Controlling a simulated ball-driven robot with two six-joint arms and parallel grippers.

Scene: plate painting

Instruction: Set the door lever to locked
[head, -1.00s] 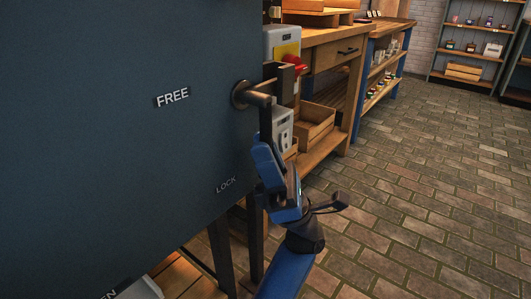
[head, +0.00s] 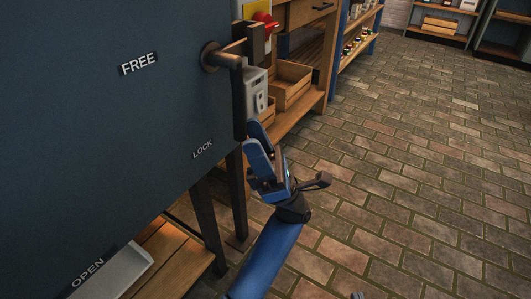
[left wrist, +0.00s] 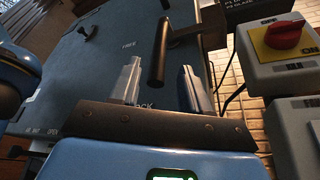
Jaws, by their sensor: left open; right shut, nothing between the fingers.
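The door lever (head: 238,100) is a dark bar hanging down from a round hub on the blue-grey door panel (head: 110,150). The label FREE (head: 139,63) is left of the hub, and LOCK (head: 203,149) is below it, left of the bar's lower end. My left gripper (head: 252,136) is open at the bar's lower end. In the left wrist view the lever (left wrist: 160,55) appears between the two spread fingers (left wrist: 163,85); contact cannot be told. Only a small grey tip of my right gripper (head: 357,295) shows at the bottom edge.
A grey switch box with a red knob (left wrist: 285,35) stands close on the right. A workbench with a wooden crate (head: 292,85) is behind the lever. The label OPEN (head: 88,272) is at lower left. The brick floor (head: 420,170) on the right is clear.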

